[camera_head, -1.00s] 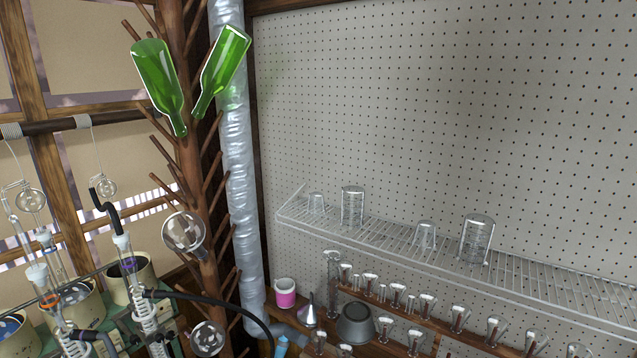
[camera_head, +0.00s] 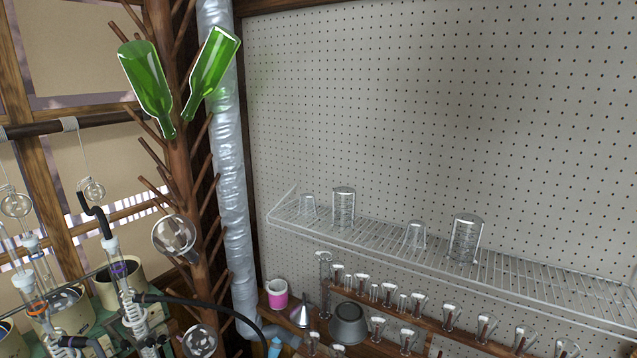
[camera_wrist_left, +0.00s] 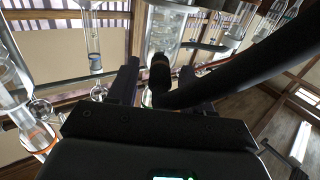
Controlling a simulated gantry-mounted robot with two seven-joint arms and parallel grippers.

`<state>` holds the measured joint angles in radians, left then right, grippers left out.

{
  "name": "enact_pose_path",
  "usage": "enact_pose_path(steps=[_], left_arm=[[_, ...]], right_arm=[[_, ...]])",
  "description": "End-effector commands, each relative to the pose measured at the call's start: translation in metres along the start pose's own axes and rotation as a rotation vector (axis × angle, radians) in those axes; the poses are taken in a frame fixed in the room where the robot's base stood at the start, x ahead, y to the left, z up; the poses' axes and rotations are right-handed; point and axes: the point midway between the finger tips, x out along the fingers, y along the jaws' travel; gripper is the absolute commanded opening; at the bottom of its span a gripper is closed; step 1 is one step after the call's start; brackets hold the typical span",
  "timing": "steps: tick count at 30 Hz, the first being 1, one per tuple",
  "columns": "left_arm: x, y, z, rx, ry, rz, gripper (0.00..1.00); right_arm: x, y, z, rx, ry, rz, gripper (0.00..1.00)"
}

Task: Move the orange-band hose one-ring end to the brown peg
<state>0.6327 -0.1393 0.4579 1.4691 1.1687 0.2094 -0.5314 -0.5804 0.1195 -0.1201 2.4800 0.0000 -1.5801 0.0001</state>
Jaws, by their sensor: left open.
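In the left wrist view my left gripper (camera_wrist_left: 158,82) is open, its two dark fingers apart. A thick black hose (camera_wrist_left: 235,78) crosses from the upper right, with a dark end or fitting (camera_wrist_left: 160,72) between or behind the fingers; I cannot tell if they touch. No orange band shows clearly on this hose. An orange ring (camera_wrist_left: 40,138) shows on glassware at the left; an orange band (camera_head: 34,307) also shows on glassware in the head view. There, a black hose (camera_head: 190,302) runs right from the purple-banded glassware (camera_head: 118,268). I cannot single out the brown peg. Neither gripper shows in the head view.
A brown wooden rack (camera_head: 180,170) with many pegs holds green bottles (camera_head: 211,72) and round flasks. A silver duct (camera_head: 228,170) stands beside it. A wire shelf (camera_head: 380,235) holds upturned glasses. Small glassware and a grey bowl (camera_head: 349,322) crowd the lower middle.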

Motion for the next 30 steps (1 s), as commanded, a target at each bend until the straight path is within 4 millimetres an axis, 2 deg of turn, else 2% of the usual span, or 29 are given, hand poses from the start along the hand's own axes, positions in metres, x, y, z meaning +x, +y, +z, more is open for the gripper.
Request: enact_pose_path(steps=[4,12,14,23,30], left_arm=[[0.0,0.0,0.0004,0.0,0.0,0.0,0.48],[0.0,-0.0001,0.0003,0.0,0.0,0.0,0.07],[0.0,-0.0001,0.0003,0.0,0.0,0.0,0.0],[-0.0008,0.0,0.0,0.0,0.0,0.0,0.0],[-0.0086,0.0001,-0.0002,0.0,0.0,0.0,0.0]], right_arm=[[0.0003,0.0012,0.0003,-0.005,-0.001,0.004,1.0],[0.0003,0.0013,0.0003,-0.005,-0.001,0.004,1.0],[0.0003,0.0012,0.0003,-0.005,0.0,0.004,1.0],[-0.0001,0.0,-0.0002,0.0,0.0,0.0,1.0],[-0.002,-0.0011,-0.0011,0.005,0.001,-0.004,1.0]])
